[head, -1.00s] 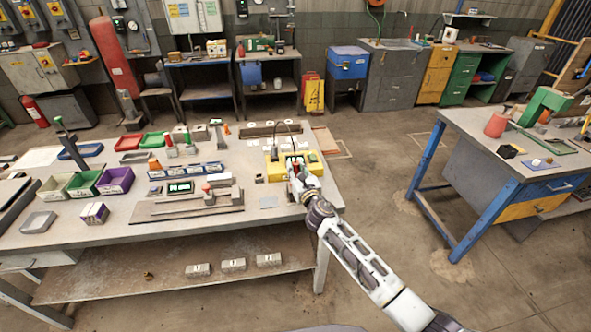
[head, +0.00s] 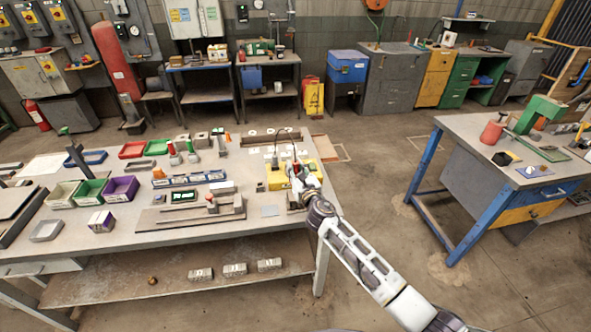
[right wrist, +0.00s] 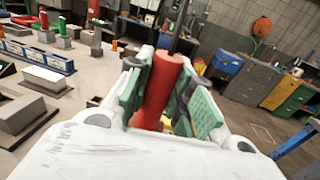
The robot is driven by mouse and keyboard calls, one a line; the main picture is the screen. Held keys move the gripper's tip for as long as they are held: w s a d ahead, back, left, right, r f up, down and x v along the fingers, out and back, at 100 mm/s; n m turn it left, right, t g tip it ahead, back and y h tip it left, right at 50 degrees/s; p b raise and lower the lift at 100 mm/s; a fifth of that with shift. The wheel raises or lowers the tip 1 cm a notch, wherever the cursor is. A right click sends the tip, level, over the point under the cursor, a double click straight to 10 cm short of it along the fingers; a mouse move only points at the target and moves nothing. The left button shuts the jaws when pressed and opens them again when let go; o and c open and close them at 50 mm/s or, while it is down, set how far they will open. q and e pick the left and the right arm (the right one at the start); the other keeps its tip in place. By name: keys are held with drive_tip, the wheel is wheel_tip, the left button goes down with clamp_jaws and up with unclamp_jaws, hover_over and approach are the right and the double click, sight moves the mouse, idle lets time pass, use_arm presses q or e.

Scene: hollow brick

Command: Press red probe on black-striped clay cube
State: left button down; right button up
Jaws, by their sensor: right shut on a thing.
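The red probe (right wrist: 162,88) stands nearly upright between the green-padded fingers of my right gripper (right wrist: 168,95), which is shut on it. In the head view, my right gripper (head: 298,176) is at the yellow box (head: 277,178) near the table's right end, and it hides part of that box. A thin dark cable arches behind the probe. The probe's tip is hidden, so I cannot tell whether it touches anything. I cannot pick out a black-striped clay cube for certain. A small pale block with dark and purple marks (head: 101,221) sits at the left front. My left gripper is not in view.
The grey table (head: 262,228) also bears red, green and purple bins (head: 121,188), a blue rack (head: 188,180), a stepped grey fixture (head: 190,213) and several upright handles at the back. Open floor lies between it and the blue-legged bench (head: 463,150) on the right.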

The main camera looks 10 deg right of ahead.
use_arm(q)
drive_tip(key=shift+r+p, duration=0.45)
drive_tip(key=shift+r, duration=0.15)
use_arm(e)
drive_tip(key=shift+r, duration=0.65)
